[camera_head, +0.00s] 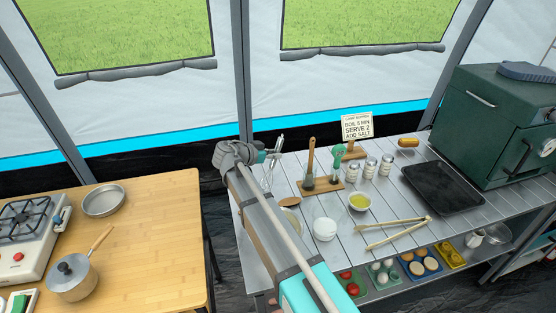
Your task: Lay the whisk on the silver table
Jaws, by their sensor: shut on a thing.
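The whisk (268,178) is in my gripper (264,157), near the back left corner of the silver table (452,225). Its thin wire loops hang downward and the end of its handle points up and right. My gripper is shut on it, and my arm partly hides the grip. The whisk appears over or beside the table's left edge; I cannot tell how high it is or whether it touches the table.
The silver table bears a wooden utensil stand (322,186), shakers (369,169), a yellow-filled bowl (359,201), tongs (396,231), a black tray (444,188) and a green oven (490,120). A wooden table (150,240) with a saucepan (74,277) stands left, across a gap.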

